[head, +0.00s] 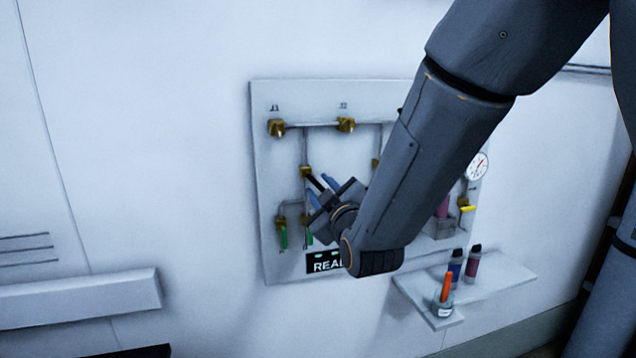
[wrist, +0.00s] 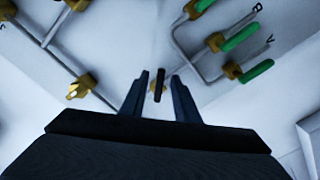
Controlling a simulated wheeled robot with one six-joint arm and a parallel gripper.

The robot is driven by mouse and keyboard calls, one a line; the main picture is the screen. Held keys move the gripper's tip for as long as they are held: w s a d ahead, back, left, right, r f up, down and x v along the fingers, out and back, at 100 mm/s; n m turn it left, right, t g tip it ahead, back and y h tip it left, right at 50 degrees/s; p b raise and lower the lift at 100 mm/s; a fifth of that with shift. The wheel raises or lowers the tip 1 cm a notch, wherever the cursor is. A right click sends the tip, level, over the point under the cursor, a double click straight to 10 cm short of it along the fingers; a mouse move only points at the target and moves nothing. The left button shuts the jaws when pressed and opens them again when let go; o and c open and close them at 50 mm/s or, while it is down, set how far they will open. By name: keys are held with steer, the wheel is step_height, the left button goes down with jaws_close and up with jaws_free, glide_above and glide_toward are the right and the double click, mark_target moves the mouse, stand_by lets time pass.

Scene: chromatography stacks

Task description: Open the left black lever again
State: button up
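The left black lever (head: 315,182) is on a brass valve (head: 306,171) on the wall panel, and slants down to the right from it in the head view. The wrist view shows a gap between the lever and each finger of my gripper (wrist: 159,92).
Green levers (head: 284,238) hang at the panel's lower left, close to my gripper. A partly hidden READ sign (head: 325,263) is below. A gauge (head: 477,166) and yellow lever (head: 468,208) are at the right. A shelf (head: 500,283) holds vials.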

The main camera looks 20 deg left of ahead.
steer(key=shift+x, duration=1.1)
jaws_close()
steer(key=shift+f, duration=0.15)
steer(key=m+b, duration=0.1)
steer(key=m, duration=0.1)
steer(key=m+b, duration=0.1)
steer(key=b, duration=0.1)
steer(key=shift+s+a+f+m, duration=0.25)
steer(key=shift+a+m, duration=0.1)
steer(key=shift+m, duration=0.05)
steer(key=shift+s+a+m+b, duration=0.15)
steer(key=shift+a+m+b, duration=0.1)
steer(key=shift+m+b, duration=0.75)
steer(key=shift+s+a+m+b, duration=0.2)
steer(key=shift+m+b, duration=0.45)
steer(key=shift+m, duration=0.55)
